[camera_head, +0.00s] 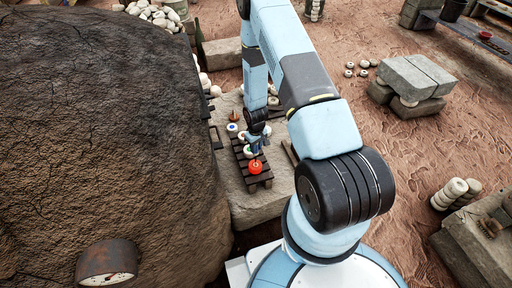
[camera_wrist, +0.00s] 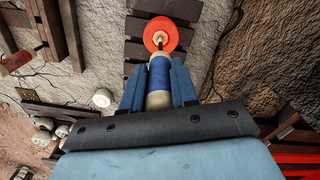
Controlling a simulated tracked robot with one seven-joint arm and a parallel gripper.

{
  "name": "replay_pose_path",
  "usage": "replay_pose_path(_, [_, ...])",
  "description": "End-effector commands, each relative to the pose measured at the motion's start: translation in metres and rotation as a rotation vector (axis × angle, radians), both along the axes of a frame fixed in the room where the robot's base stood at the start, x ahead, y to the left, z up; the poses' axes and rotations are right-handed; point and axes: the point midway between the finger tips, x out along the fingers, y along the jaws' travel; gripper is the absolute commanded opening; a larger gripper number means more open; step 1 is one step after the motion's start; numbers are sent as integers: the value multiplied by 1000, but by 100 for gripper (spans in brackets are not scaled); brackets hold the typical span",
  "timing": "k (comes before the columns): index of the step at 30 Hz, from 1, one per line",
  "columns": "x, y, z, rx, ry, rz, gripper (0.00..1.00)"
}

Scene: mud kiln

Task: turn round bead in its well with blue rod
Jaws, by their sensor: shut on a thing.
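My gripper (camera_wrist: 157,88) is shut on the blue rod (camera_wrist: 159,72), with a blue finger on each side of it. The rod has a blue band, pale ends and a thin dark tip pointing away from my gripper. The tip overlaps the pale centre of a round orange-red bead (camera_wrist: 147,33); I cannot tell whether they touch. In the head view the bead (camera_head: 256,167) is at the near end of a dark slatted rack (camera_head: 266,179), and my gripper (camera_head: 254,144) is just beyond it. The well under the bead is hidden.
The rack stands on a pale stone slab (camera_head: 240,205). Small coloured pieces, one with a blue centre (camera_head: 233,127), lie beyond my gripper. The large mud kiln (camera_head: 110,130) rises close on the left. Stone blocks (camera_head: 415,78) stand farther right, with open ground between.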

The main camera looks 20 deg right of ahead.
Motion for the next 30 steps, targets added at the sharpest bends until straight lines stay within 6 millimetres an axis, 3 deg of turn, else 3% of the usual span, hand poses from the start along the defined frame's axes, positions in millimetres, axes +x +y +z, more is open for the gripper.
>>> replay_pose_path(6, [0, 0, 0, 0, 0, 237, 0])
replay_pose_path(20, [0, -1, 0, 0, 0, 283, 0])
replay_pose_path(27, [0, -1, 0, 1, 0, 564, 0])
replay_pose_path(30, [0, -1, 0, 0, 0, 604, 0])
